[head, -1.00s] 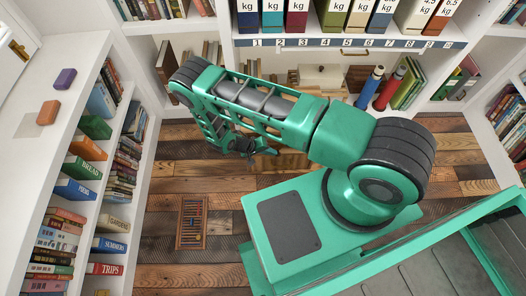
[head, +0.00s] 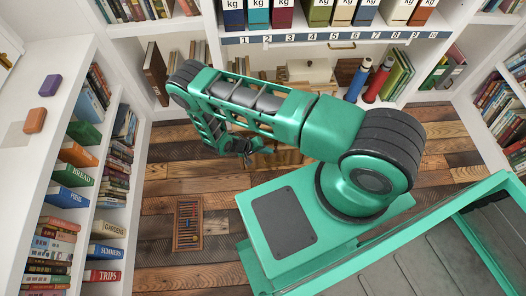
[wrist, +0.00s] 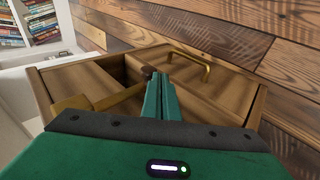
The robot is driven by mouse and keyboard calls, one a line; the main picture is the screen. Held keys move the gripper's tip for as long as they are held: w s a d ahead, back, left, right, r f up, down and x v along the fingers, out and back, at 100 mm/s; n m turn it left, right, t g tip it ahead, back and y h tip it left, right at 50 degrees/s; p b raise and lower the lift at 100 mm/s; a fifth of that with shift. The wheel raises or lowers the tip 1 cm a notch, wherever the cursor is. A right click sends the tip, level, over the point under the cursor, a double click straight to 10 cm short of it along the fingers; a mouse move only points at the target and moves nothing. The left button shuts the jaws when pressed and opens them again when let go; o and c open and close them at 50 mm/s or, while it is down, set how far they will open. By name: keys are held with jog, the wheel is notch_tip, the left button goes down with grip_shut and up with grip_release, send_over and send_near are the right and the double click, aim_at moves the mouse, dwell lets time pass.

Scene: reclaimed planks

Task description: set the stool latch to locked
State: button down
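A wooden stool (head: 285,158) stands on the floor, mostly hidden behind my arm in the head view. The wrist view shows a wooden piece with a flat top (wrist: 222,90), a dark open recess and a brass handle (wrist: 190,62); I take it to be the stool. A small dark reddish knob (wrist: 149,72) shows at my fingertips, and a brass-coloured bar (wrist: 95,102) lies to the left. My gripper (wrist: 161,80) has its green fingers together over the recess; whether they touch the knob is unclear. In the head view my gripper (head: 247,153) is small. No latch marking is readable.
White bookshelves (head: 120,165) line the left, back and right. A slatted wooden tray (head: 188,223) lies on the plank floor (head: 170,200). A red bottle (head: 379,80) and a blue bottle (head: 358,80) stand on the back shelf. Floor left of my arm is mostly clear.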

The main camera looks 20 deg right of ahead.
jog(key=w+a+r, duration=0.1)
jog(key=a+r, duration=0.5)
jog(key=a, duration=0.6)
jog(key=shift+w+a, duration=0.2)
jog(key=shift+a, duration=0.05)
jog(key=shift+s, duration=0.1)
